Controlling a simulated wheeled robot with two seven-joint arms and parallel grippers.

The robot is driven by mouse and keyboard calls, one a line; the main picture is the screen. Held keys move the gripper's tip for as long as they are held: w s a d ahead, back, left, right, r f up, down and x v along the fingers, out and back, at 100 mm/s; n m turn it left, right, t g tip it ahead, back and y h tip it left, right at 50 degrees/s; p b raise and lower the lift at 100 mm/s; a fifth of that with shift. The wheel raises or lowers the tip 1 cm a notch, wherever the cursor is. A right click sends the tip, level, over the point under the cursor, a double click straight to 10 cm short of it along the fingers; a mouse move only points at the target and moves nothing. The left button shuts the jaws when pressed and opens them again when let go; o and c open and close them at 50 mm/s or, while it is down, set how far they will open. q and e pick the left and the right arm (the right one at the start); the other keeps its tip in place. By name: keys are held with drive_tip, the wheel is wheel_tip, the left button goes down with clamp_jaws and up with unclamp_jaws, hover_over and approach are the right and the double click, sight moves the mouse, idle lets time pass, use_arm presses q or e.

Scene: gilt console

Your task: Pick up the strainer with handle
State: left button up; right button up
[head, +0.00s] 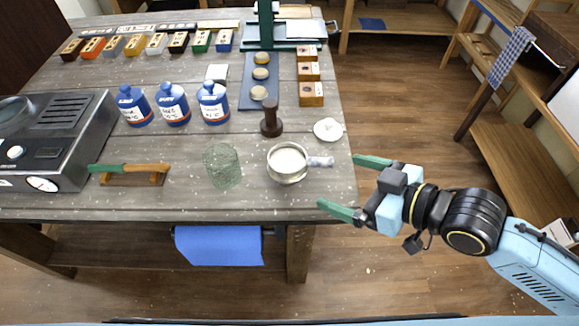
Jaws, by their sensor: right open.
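The strainer with handle (287,163) looks like a round metal pan with a pale inside, on the grey wooden table near its front right corner. Its short pale handle (320,161) points right, toward the table's right edge. My right gripper (345,184) comes in from the right and is open and empty. Its two green fingers lie right of the handle, one by the table's right edge and one near the front corner, apart from the strainer. My left gripper is not in view.
A glass (222,166) stands left of the strainer. A dark tamper (271,119) and a small white dish (328,130) are behind it. Blue bottles (173,104) and a metal machine (58,135) stand further left. A green-handled tool (130,169) rests on a wooden stand. Open floor lies right of the table.

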sight(296, 163)
drive_tip(key=x, duration=1.3)
drive_tip(key=shift+w+d, duration=0.15)
drive_tip(key=shift+w, duration=0.15)
drive_tip(key=c, duration=1.2)
